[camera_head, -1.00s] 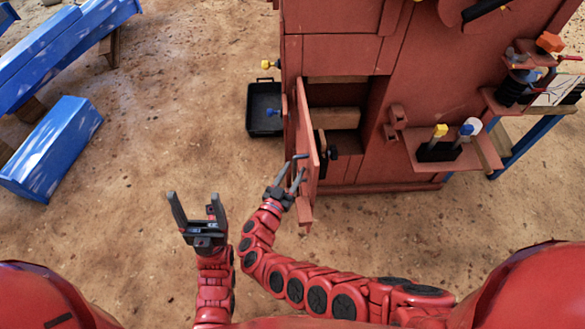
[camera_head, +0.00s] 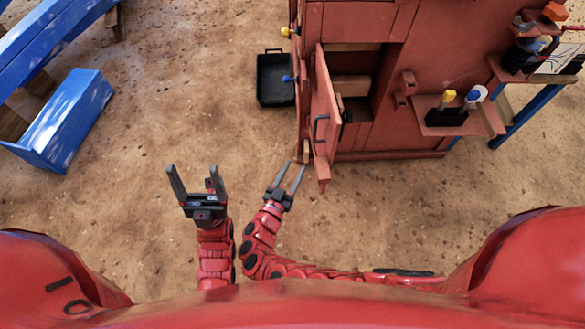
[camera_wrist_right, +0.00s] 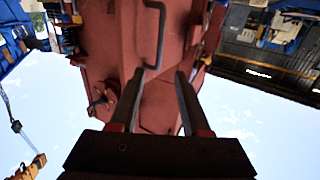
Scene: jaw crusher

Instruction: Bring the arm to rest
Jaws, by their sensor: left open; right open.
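My left gripper (camera_head: 194,182) is open and empty above the dirt floor, at the left of the head view. My right gripper (camera_head: 292,177) is open and empty, just left of and below the open door (camera_head: 323,110) of the red crusher cabinet (camera_head: 390,90). In the right wrist view the spread fingers of my right gripper (camera_wrist_right: 158,95) have nothing between them. The door's dark handle (camera_wrist_right: 157,35) shows beyond the fingertips, apart from them. The door stands ajar, with the cabinet's inside partly visible.
A black tray (camera_head: 275,78) lies on the floor left of the cabinet. A shelf (camera_head: 480,118) with yellow and blue-white handled things sticks out at the right.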

